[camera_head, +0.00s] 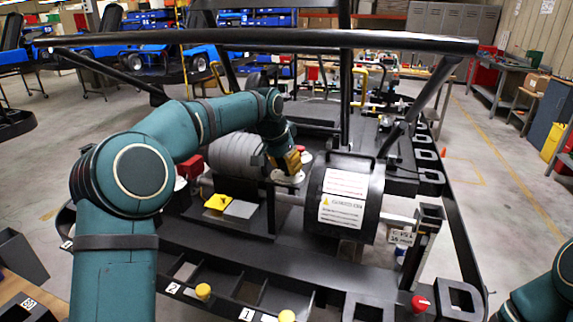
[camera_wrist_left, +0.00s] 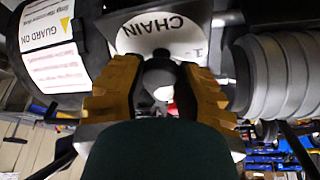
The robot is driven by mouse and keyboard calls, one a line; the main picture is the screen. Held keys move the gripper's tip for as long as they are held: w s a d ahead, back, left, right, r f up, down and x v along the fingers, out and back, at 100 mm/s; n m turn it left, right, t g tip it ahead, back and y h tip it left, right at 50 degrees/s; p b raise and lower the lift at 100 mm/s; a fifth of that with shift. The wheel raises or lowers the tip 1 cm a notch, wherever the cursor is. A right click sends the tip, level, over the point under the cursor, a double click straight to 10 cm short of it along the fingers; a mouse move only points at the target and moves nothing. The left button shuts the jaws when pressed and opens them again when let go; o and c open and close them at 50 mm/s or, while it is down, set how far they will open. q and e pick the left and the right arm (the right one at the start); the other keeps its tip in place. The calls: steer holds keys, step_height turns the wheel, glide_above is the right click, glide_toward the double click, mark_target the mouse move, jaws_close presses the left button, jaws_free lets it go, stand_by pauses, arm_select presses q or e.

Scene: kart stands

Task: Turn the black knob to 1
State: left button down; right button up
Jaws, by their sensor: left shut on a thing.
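My left gripper (camera_head: 289,161) reaches over the kart's middle in the head view, beside the drum guard. In the left wrist view its yellow fingers (camera_wrist_left: 160,85) are closed around a dark rounded knob (camera_wrist_left: 158,68). The knob is mostly hidden by the fingers, and its pointer cannot be read. Behind it is a white dial plate (camera_wrist_left: 165,38) lettered CHAIN, with a "1" at its right side. The plate (camera_head: 288,179) shows under the gripper in the head view. My right gripper is out of view; only part of my right arm shows at the lower right.
A black drum guard (camera_head: 371,205) with a warning label is right of the gripper. A grey ribbed cylinder (camera_head: 236,155) is left of it. Black frame bars (camera_head: 260,40) cross above. Yellow knobs (camera_head: 203,291) and a red knob (camera_head: 420,303) sit on the front rail.

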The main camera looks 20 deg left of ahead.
arm_select(q)
steer(key=shift+d+n+y+p, duration=0.2)
steer(key=shift+n+y+p, duration=0.35)
steer(key=shift+n, duration=0.65)
steer(key=shift+f+n+y, duration=0.1)
steer(key=shift+n+y, duration=0.25)
steer(key=shift+n, duration=0.75)
steer(key=c, duration=0.5)
jaws_free()
steer(key=shift+a, duration=0.1)
steer(key=v, duration=0.7)
steer(key=shift+s+r, duration=0.2)
steer(key=shift+r, duration=0.05)
